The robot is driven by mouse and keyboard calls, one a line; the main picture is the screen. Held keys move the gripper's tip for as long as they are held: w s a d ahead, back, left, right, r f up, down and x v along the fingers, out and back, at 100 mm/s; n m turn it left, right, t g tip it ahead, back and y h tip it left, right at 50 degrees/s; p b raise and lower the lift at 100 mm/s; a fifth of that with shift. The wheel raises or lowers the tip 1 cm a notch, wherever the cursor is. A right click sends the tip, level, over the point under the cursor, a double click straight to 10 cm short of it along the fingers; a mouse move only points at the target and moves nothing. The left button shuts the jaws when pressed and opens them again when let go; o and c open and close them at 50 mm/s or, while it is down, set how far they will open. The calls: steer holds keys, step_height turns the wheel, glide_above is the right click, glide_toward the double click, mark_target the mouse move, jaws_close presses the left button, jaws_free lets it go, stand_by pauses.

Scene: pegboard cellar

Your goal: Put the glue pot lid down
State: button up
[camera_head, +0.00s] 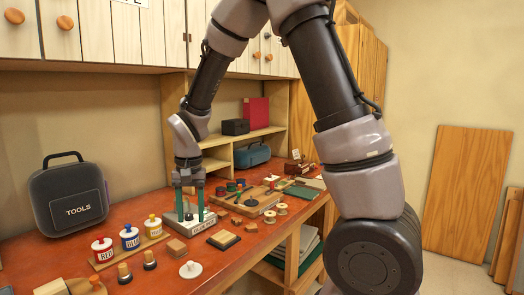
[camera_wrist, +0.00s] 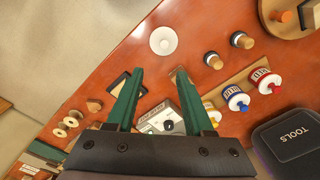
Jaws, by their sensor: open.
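A white round lid-like disc with a small knob (camera_head: 190,269) lies on the red-brown bench near its front edge; I take it for the glue pot lid. It also shows in the wrist view (camera_wrist: 163,40), beyond my fingertips and apart from them. My gripper (camera_head: 190,217) points down over a pale grey lettered box (camera_head: 188,226), its green fingers apart. In the wrist view my gripper (camera_wrist: 160,73) is open, and the grey box (camera_wrist: 155,117) with a dark knob shows between and below the fingers. I cannot tell whether the fingers touch the box.
Pots labelled RED (camera_head: 103,250) and BLUE (camera_head: 130,238) stand with a yellow-lidded pot on a wooden strip at left. Dark-and-wood stamps, wooden blocks and a dark pad (camera_head: 223,240) lie close by. A black TOOLS case (camera_head: 70,198) stands behind. Some bare bench surrounds the disc.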

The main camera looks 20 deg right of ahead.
steer(key=s+d+r+m+t+y, duration=0.1)
steer(key=s+d+r+t, duration=0.15)
steer(key=d+r, duration=0.65)
steer(key=s+d+r+t+y, duration=0.15)
steer(key=s+d+r, duration=0.25)
steer(key=d+r, duration=0.5)
steer(key=s+d+r+t, duration=0.3)
steer(key=s+r, duration=0.2)
steer(key=s, duration=0.1)
steer(key=shift+m+h, duration=0.4)
steer(key=shift+h, duration=0.05)
